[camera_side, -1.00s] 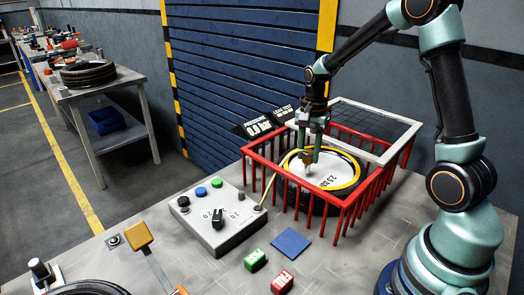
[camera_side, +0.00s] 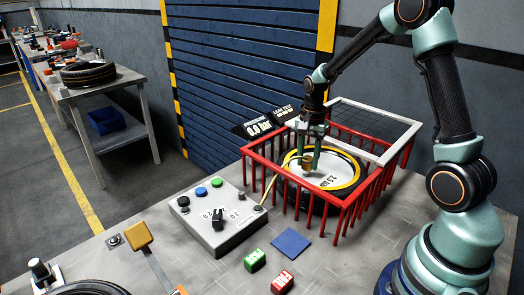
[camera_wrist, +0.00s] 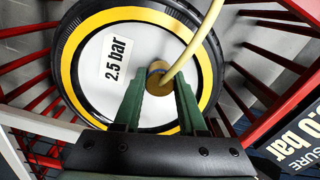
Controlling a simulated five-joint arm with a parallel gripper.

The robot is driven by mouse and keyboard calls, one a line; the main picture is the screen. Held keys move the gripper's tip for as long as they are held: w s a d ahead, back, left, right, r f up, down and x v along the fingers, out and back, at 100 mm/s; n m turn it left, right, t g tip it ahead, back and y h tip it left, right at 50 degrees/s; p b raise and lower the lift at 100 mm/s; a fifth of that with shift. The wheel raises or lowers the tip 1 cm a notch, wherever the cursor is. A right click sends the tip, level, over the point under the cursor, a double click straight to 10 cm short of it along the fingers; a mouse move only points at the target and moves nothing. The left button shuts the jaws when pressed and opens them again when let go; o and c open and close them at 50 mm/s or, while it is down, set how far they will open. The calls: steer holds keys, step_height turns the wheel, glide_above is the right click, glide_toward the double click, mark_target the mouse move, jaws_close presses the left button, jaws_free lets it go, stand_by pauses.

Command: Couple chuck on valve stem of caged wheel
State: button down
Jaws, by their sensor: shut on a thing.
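The wheel (camera_side: 346,170) lies flat in the red cage (camera_side: 349,205), with a black tyre, a yellow ring and a pale disc. In the wrist view the wheel (camera_wrist: 95,48) carries a "2.5 bar" label. My gripper (camera_side: 309,167) is inside the cage, low over the left part of the disc. Its green fingers are shut on the brass chuck (camera_wrist: 158,72), with a yellow hose (camera_wrist: 196,44) leading off it. The valve stem is hidden beneath the chuck, so I cannot tell whether they are coupled.
Red cage bars surround the wheel closely. A grey-framed mesh panel (camera_side: 375,126) is at the back. A control box (camera_side: 215,222) with buttons and a knob stands left of the cage. Green (camera_side: 255,260) and red (camera_side: 282,282) blocks and a blue pad (camera_side: 291,243) lie in front.

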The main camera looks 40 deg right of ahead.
mark_target(308, 158)
steer(key=shift+f, duration=0.3)
steer(key=shift+c, duration=2)
jaws_free()
step_height(308, 158, up, 11)
steer(key=s+a+r+n+t, duration=0.2)
steer(key=s+a+r+n, duration=0.1)
steer(key=s+a+n, duration=0.2)
steer(key=s+a+r+n+t, duration=0.3)
steer(key=s+a+n, duration=0.2)
steer(key=a+n, duration=0.3)
steer(key=shift+s+a+r+n+t, duration=0.2)
steer(key=shift+s+a+n+t, duration=0.1)
steer(key=shift+n, duration=0.7)
